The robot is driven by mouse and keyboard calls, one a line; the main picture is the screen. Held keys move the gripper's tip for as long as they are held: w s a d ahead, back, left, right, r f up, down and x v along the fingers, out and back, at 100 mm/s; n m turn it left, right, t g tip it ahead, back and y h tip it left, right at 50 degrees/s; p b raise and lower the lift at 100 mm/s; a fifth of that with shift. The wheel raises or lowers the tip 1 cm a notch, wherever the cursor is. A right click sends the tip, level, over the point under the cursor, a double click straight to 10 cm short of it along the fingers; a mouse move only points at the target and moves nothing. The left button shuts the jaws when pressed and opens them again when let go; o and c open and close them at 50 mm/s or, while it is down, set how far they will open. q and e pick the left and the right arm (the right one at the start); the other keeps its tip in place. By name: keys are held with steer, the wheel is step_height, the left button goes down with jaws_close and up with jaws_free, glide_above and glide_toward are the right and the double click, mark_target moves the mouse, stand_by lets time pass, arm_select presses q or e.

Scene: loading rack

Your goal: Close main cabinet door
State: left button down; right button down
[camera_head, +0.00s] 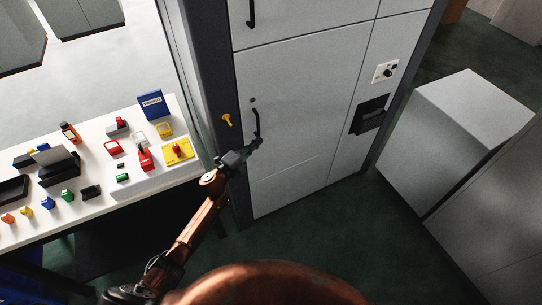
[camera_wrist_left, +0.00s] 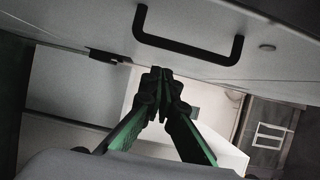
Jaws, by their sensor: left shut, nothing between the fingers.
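The main cabinet door (camera_head: 300,110) is a light grey panel in the middle of the head view, with a black bar handle (camera_head: 257,122) near its left edge. The panel looks about flush with the cabinet front; I cannot tell if a thin gap remains. My left gripper (camera_head: 257,143) is at the door's left side, just below the handle. In the left wrist view the gripper (camera_wrist_left: 162,72) is shut and empty, its tips close to the door edge, apart from the handle (camera_wrist_left: 188,48). I cannot tell if the tips touch the door. My right gripper is out of view.
A yellow key (camera_head: 227,120) shows on the dark frame left of the door. A white table (camera_head: 100,212) with padlocks and small tools stands at the left. A grey box cabinet (camera_head: 455,130) stands at the right. Green floor (camera_head: 330,225) is clear in front.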

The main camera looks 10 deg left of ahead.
arm_select(q)
steer(key=d+v, duration=0.1)
steer(key=v, duration=1)
steer(key=shift+s+b, duration=0.3)
steer(key=shift+s, duration=0.3)
steer(key=shift+d, duration=0.1)
